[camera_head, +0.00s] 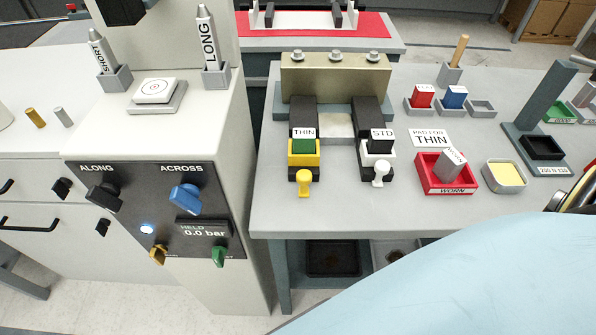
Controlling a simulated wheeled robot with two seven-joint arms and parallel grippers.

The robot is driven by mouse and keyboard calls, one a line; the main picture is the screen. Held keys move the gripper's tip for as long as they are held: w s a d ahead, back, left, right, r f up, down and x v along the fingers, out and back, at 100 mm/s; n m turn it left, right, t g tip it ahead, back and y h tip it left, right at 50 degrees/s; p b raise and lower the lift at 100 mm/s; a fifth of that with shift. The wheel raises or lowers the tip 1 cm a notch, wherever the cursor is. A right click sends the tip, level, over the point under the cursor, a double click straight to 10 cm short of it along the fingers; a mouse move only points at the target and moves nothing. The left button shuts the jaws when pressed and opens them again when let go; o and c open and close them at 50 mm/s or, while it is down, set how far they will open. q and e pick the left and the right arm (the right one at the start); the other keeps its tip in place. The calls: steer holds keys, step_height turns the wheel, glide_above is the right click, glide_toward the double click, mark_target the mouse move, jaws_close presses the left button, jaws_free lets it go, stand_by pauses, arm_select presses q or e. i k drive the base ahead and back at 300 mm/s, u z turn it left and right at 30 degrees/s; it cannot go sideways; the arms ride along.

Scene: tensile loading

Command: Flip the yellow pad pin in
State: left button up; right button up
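The yellow pad pin (304,183) has a round-headed knob and stands at the front of the left dark jaw arm, below a yellow holder (303,159). The holder has a green pad (304,146) in it, behind a THIN label (304,132). A matching white pin (380,177) stands at the front of the right jaw arm, below a white holder and a dark pad marked STD (382,135). I cannot tell how deep either pin sits.
A red WORN tray (427,178) holding a grey block stands right of the pins, beside a yellow-filled tin (505,176). The control panel (150,215) with yellow and green levers is at left. The table front (330,220) is clear. A pale blue surface covers the lower right.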

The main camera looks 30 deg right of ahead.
mark_target(304, 177)
steer(key=z, duration=0.6)
steer(key=k, duration=1.35)
steer(key=z, duration=0.3)
steer(key=i, duration=0.35)
steer(key=u, duration=0.85)
steer(key=i, duration=0.6)
steer(key=u, duration=0.05)
